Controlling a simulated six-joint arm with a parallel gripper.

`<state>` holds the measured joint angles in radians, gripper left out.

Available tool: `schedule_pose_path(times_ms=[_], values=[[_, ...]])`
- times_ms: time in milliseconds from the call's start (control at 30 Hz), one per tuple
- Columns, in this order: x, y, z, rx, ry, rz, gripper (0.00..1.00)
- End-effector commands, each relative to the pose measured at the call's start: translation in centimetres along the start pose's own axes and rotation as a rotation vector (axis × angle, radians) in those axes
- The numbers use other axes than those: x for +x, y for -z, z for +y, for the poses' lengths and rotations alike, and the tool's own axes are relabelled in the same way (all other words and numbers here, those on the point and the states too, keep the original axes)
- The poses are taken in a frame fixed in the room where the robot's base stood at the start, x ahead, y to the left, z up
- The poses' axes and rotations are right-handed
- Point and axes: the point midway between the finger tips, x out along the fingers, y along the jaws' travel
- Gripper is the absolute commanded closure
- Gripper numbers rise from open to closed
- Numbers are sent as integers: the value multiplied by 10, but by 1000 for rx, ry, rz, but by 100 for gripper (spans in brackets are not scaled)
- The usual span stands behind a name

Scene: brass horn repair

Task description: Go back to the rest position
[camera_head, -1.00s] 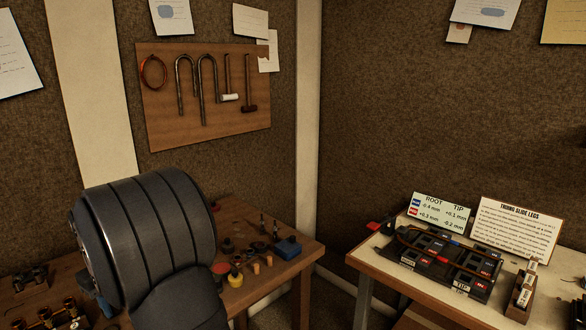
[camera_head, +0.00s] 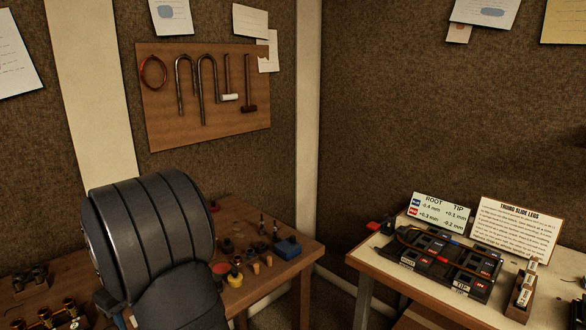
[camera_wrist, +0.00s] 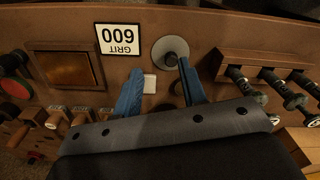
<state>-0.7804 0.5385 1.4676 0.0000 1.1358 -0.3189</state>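My gripper (camera_wrist: 160,92) shows in the wrist view, with its two blue fingers spread apart over a brown wooden bench (camera_wrist: 210,30). No held thing shows between the fingers. A small white piece (camera_wrist: 150,85) shows between them, and I cannot tell its height. In the head view my dark arm link fills the lower left, and the gripper itself is hidden there.
In the wrist view, a grey disc (camera_wrist: 170,50) and a "GRIT 600" card (camera_wrist: 114,40) lie beyond the fingers. A rack of dark-handled tools (camera_wrist: 262,72) is at right. Wooden-handled tools (camera_wrist: 80,116) are at left. In the head view, a second table (camera_head: 372,262) holds a black tray (camera_head: 478,285).

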Motion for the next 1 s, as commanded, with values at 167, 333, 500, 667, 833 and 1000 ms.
schedule_pose_path(times_ms=[167, 333, 500, 667, 833, 1000], values=[[-20, -24, 22, 3, -1, 3, 62], [-37, -46, 41, 3, -1, 3, 62], [-54, -68, 60, 4, -1, 3, 62], [-67, -57, 70, -2, 0, 1, 62], [-81, -34, 78, -1, -1, 2, 62], [-93, -12, 85, -1, 0, 1, 62]])
